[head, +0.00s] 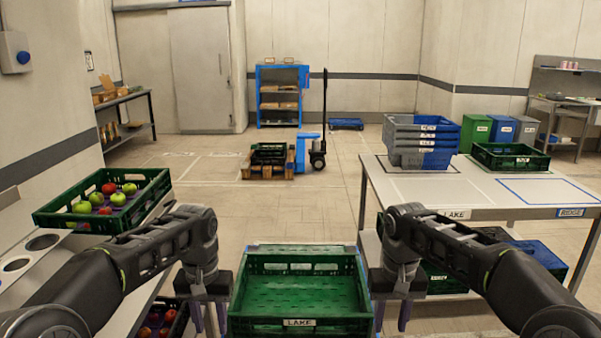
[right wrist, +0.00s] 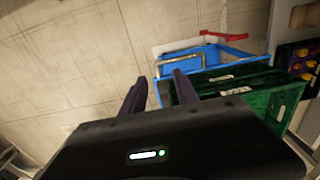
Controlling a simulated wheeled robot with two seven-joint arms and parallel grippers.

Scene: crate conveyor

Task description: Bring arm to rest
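An empty green crate (head: 300,323) with a LAKE label stands in front of me in the head view, between my two grippers. My left gripper (head: 209,318) is just left of the crate, pointing down, with its fingers apart and nothing between them. My right gripper (head: 392,314) is just right of the crate, also pointing down and empty. In the right wrist view its two dark fingers (right wrist: 160,92) are apart, with the green crate (right wrist: 272,98) at their right. I cannot tell whether a finger touches the crate wall.
A green crate (head: 48,219) of red and green fruit sits on the left bench. The right table (head: 480,203) holds stacked grey-blue crates (head: 405,142) and a green crate (head: 485,160); more crates are below. A pallet jack (head: 318,150) stands behind. Open floor lies between.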

